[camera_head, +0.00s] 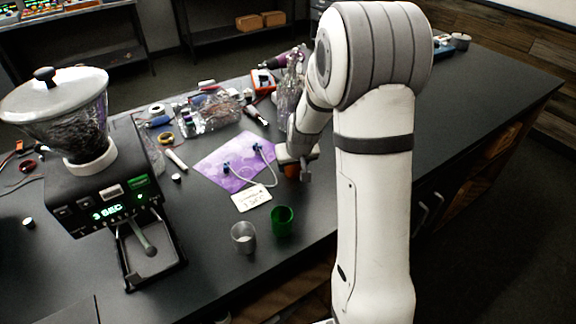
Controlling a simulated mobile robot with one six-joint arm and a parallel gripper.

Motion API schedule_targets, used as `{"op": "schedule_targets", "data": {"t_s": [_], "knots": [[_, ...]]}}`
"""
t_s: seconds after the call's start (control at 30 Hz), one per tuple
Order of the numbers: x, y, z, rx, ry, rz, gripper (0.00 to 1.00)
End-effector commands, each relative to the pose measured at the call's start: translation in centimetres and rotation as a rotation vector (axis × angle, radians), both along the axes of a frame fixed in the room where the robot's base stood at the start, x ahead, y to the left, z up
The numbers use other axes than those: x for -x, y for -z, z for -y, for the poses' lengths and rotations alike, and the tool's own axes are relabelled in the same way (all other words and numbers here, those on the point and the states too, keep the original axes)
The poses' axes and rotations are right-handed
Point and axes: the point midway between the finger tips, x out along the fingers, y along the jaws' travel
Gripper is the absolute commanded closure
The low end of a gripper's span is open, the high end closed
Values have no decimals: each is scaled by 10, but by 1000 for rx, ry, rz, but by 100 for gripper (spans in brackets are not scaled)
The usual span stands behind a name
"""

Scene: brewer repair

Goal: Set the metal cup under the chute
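The metal cup (243,237) stands upright on the dark worktop, to the right of the grinder, with a green cup (282,221) close to its right. The grinder (95,180) stands at the left with a lit green display. Its chute is hard to make out; it seems to be at the front, above a tray (155,264) that carries a grey lever-like part. My gripper (304,176) is to the upper right of both cups, beyond the green cup. It points down, and an orange-brown object shows just beside it. Its fingers are too small and partly hidden to judge.
A purple mat (236,161) with a white cable and a small white card (251,198) lie behind the cups. Loose tools and clear plastic bags (217,112) clutter the back. The worktop between the metal cup and the grinder tray is clear. The table's front edge is close to the cups.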

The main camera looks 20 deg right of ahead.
Motion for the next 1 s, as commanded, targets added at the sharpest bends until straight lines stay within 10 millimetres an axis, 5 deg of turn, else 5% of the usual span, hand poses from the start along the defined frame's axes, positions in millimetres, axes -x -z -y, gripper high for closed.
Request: {"op": "schedule_targets", "data": {"t_s": [0.13, 0.5, 1.0], "knots": [[0, 0, 0, 0, 0, 0, 32], [1, -7, 1, 0, 1, 2, 32], [38, -89, 1, 0, 1, 5, 32]]}}
